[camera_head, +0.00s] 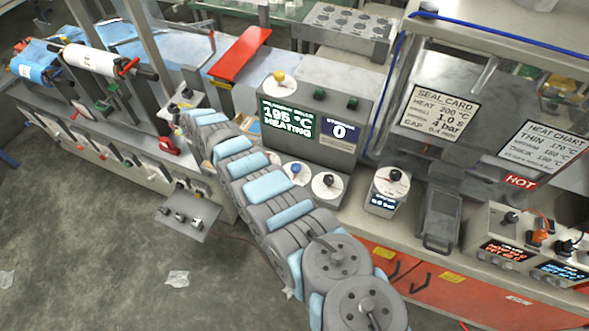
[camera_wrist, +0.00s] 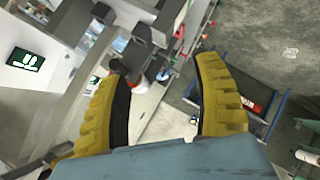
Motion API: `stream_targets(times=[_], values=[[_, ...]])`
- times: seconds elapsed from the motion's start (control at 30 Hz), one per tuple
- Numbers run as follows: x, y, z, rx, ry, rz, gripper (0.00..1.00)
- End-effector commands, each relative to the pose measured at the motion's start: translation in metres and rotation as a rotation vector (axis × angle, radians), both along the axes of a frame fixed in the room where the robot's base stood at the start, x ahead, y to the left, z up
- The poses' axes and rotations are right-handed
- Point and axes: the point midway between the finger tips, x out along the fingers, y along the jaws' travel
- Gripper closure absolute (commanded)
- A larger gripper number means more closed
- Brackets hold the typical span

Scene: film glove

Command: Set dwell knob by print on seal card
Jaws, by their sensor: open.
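The seal card (camera_head: 441,108) hangs at the back right, with "HEAT 200 °C", "1.0 s" and "4 bar" legible and a small, blurred gap line. The control box (camera_head: 305,130) reads "195 °C HEATING" and a counter shows 0. A yellow knob (camera_head: 279,78) sits on its top; a blue knob (camera_head: 296,170) and a black knob (camera_head: 329,181) sit on white dials at its foot. Their labels are unreadable, so I cannot tell which is dwell. My gripper (camera_wrist: 165,68) is open, its yellow fingers apart and nothing held; its tips are not clear in the head view.
Another black knob (camera_head: 395,175) tops a pressure gauge unit right of the box. A heat chart (camera_head: 544,146) and a "HOT" sign (camera_head: 520,182) are at right. A red lever plate (camera_head: 240,54) stands behind. My arm crosses in front of the box's left side.

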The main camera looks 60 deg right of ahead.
Motion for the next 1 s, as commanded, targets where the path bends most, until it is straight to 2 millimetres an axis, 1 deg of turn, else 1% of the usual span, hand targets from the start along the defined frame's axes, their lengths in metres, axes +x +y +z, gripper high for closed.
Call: stream_targets(times=[0.03,0.17,0.2,0.27,0.37,0.47,0.5,0.57,0.6,0.67,0.7,0.8,0.9,1.0], values=[[-0.013,-0.014,-0.001,-0.008,0.057,0.019,0.34],[-0.05,-0.035,-0.005,-0.019,0.216,0.085,0.34],[-0.065,-0.042,-0.007,-0.021,0.265,0.105,0.34],[-0.087,-0.052,-0.007,-0.021,0.338,0.134,0.34],[-0.129,-0.065,-0.009,-0.012,0.462,0.186,0.34],[-0.177,-0.078,-0.009,0.004,0.585,0.236,0.34],[-0.197,-0.083,-0.007,0.014,0.634,0.253,0.34],[-0.227,-0.088,-0.005,0.03,0.701,0.282,0.34],[-0.247,-0.09,-0.003,0.045,0.746,0.299,0.34],[-0.276,-0.093,-0.001,0.066,0.804,0.323,0.34],[-0.293,-0.093,0.001,0.083,0.838,0.336,0.34],[-0.326,-0.096,0.008,0.112,0.902,0.363,0.34],[-0.349,-0.094,0.01,0.141,0.944,0.382,0.34],[-0.359,-0.093,0.011,0.151,0.962,0.391,0.34]])
